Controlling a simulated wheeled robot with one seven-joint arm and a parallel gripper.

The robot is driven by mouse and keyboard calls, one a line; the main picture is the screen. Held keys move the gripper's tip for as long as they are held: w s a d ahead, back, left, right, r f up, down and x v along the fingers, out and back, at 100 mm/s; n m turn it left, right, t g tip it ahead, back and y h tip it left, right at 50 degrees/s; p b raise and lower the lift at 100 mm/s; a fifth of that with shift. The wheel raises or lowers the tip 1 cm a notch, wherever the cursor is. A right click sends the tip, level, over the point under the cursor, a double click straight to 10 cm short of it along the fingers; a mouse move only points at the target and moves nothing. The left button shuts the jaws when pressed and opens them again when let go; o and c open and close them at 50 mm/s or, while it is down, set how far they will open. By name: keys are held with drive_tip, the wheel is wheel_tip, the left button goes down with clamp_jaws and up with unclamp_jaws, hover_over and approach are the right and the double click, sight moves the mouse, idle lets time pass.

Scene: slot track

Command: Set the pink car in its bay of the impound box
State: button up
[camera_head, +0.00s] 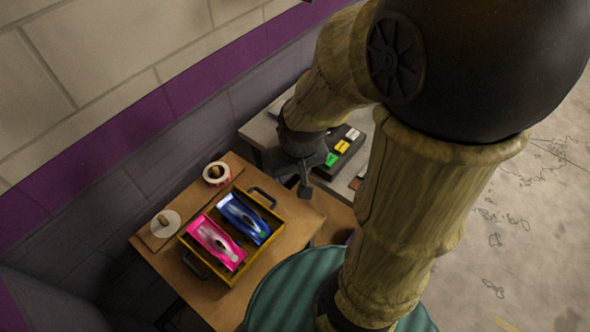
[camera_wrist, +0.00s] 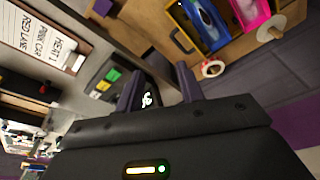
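The impound box (camera_head: 184,240) is a yellow two-bay tray with dark handles on a wooden table. The pink car (camera_head: 207,232), with a pale, shiny middle, lies in its left bay. A blue car (camera_head: 237,211) lies in the right bay. Whether either sits fully down is hard to tell. In the wrist view the pink car (camera_wrist: 246,10) and the blue car (camera_wrist: 202,18) are at the top right. My gripper (camera_head: 304,188) is beyond the box, up and to the right of it. Its fingers (camera_wrist: 158,88) stand apart with nothing visibly held between them.
A red-and-white roll (camera_head: 216,173) and a pale disc with a wooden knob (camera_head: 165,223) stand beside the box. A dark unit with green, yellow and white blocks (camera_head: 343,148) is on the grey table behind. A sign (camera_wrist: 40,37) reads "RED LANE", "PINK CAR", "HEAT 1".

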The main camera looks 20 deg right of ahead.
drive_tip(key=shift+d, duration=0.1)
drive_tip(key=shift+c, duration=1.2)
drive_tip(key=a+f+n+g, duration=0.1)
drive_tip(key=a+f+n, duration=0.1)
drive_tip(key=a, duration=0.9)
drive_tip(key=a+f+n+g, duration=0.1)
drive_tip(key=a+n, duration=0.3)
drive_tip(key=a, duration=0.7)
drive_tip(key=shift+w+a+f+g, duration=0.2)
drive_tip(key=shift+w+f+g, duration=0.1)
drive_tip(key=shift+w+f, duration=0.15)
hover_over(216, 241)
wheel_tip(216, 241, down, 12)
drive_tip(key=shift+f+p, duration=0.1)
drive_tip(key=shift+p, duration=0.3)
